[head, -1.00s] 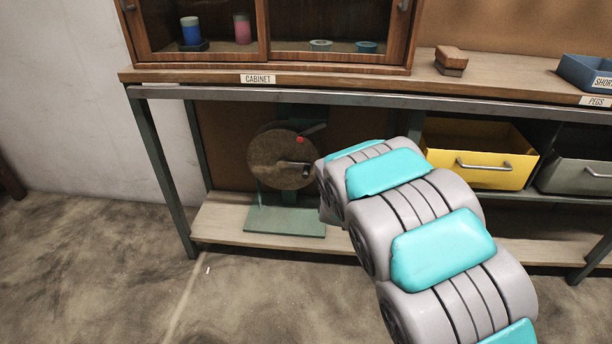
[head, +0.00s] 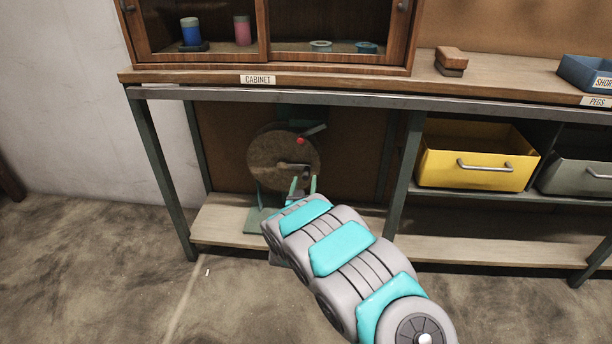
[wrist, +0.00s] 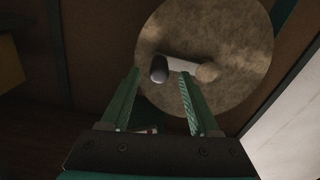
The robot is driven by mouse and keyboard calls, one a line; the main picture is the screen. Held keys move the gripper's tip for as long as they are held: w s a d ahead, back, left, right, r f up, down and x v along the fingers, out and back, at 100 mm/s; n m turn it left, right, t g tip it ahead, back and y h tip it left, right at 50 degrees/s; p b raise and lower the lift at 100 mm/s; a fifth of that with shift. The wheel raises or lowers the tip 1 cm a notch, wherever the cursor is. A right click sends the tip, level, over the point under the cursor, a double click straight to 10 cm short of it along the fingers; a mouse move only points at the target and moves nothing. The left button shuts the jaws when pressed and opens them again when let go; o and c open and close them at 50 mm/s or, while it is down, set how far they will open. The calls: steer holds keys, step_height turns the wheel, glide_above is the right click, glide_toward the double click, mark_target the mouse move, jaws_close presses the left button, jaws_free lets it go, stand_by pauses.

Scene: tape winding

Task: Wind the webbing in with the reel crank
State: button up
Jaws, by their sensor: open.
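The reel (head: 268,158) is a round brown disc on a green stand (head: 262,222) on the lower shelf under the bench. A metal crank (head: 290,167) lies across its face, pointing right. A lever with a red knob (head: 300,141) is at its upper right. In the wrist view the reel disc (wrist: 225,50) fills the upper middle, and the crank arm (wrist: 185,65) ends in a dark handle (wrist: 159,69). My gripper (head: 303,182) is open and empty, just in front of and below the crank. In the wrist view its green fingers (wrist: 160,75) point at the crank, the handle between their tips. Contact cannot be told.
The bench edge (head: 330,95) runs above the reel. A bench leg (head: 404,170) stands to the right, with a yellow drawer bin (head: 475,155) beyond it. The lower shelf (head: 225,225) is bare left of the stand.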

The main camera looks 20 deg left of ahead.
mark_target(305, 179)
steer(key=shift+x, duration=2.1)
steer(key=shift+c, duration=0.2)
jaws_close()
